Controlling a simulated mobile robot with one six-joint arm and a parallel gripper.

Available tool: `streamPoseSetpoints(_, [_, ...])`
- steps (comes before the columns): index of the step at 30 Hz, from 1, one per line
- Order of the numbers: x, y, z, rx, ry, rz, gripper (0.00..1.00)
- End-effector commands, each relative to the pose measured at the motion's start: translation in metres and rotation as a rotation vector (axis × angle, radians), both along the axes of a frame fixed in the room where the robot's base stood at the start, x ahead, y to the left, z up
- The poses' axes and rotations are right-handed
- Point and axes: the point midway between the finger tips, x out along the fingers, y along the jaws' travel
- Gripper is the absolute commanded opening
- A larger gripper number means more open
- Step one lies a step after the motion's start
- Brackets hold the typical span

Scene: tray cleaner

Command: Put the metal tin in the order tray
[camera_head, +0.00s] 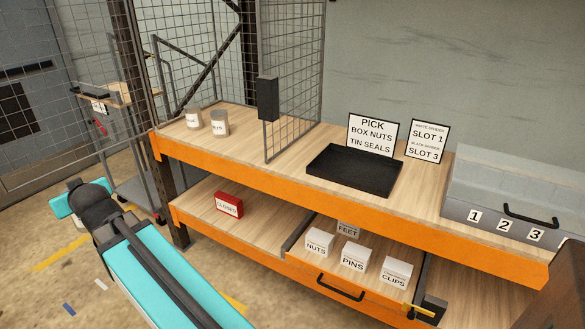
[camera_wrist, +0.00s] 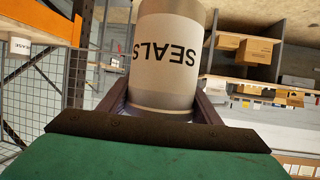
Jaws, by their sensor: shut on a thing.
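A metal tin (camera_wrist: 168,84) fills the top middle of the wrist view. Its pale label reads SEALS, upside down in this view. My gripper (camera_wrist: 160,100) is shut around it, with one dark finger on each side. The tin's top end is cut off by the frame. In the head view I see neither the held tin nor my gripper's fingers. The order tray (camera_head: 352,174) is black, shallow and empty. It lies on the bench top, in front of the sign (camera_head: 373,135) reading PICK BOX NUTS TIN SEALS.
Two other tins (camera_head: 193,119) (camera_head: 219,123) stand at the bench's left end. A mesh panel (camera_head: 293,95) rises between them and the tray. A grey case (camera_head: 500,185) numbered 1, 2, 3 stands at right. Labelled boxes (camera_head: 352,256) sit in the drawer below.

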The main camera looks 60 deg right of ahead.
Motion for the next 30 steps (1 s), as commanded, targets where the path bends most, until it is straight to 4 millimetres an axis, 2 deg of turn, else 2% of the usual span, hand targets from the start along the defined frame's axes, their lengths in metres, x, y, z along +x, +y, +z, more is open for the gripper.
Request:
streamPoseSetpoints(1, [-0.003,-0.02,-0.002,-0.001,-0.002,-0.034,0.25])
streamPoseSetpoints(8, [-0.025,-0.114,-0.005,-0.001,-0.004,-0.203,0.25])
streamPoseSetpoints(14, [-0.054,-0.194,-0.008,-0.002,-0.002,-0.359,0.25])
streamPoseSetpoints(23, [-0.115,-0.306,-0.009,-0.002,-0.003,-0.599,0.25])
streamPoseSetpoints(30, [-0.177,-0.387,-0.008,-0.003,-0.002,-0.798,0.25])
